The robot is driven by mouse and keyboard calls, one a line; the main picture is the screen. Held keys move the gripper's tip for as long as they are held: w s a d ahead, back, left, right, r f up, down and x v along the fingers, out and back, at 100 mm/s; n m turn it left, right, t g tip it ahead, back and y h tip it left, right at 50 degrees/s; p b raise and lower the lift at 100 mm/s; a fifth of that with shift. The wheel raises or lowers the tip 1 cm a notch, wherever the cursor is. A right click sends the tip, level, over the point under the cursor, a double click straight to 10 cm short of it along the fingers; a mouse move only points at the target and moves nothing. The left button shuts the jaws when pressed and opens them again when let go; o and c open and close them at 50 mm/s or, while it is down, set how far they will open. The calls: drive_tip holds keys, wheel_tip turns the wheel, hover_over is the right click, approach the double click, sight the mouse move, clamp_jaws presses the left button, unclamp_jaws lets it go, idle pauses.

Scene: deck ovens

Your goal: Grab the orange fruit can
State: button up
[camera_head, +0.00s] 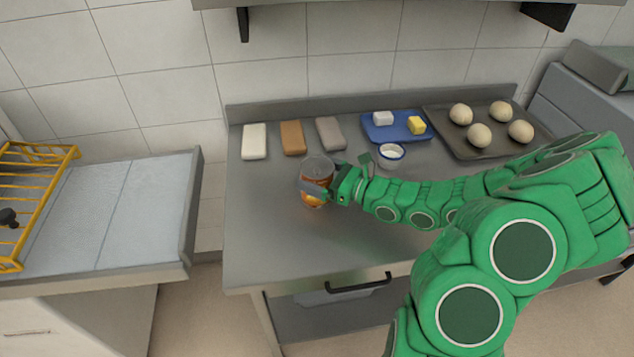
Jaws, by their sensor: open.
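The orange fruit can (318,170) stands on the steel table left of my gripper; it looks like a clear container with orange contents. My green arm reaches in from the right. My gripper (312,188) is open, with its fingers at the can, one across the front of it. I cannot tell whether the fingers touch it. Part of the can is hidden behind the near finger.
White (255,141), brown (293,138) and grey (330,133) blocks lie behind the can. A small white-and-blue bowl (391,152), a blue tray (380,132) and a dark tray (452,148) with several dough balls stand to the right. The table's front left is clear.

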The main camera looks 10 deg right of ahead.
drive_tip(key=c, duration=1.2)
drive_tip(key=shift+r, duration=0.1)
drive_tip(key=shift+c, duration=0.2)
drive_tip(key=shift+r, duration=4.95)
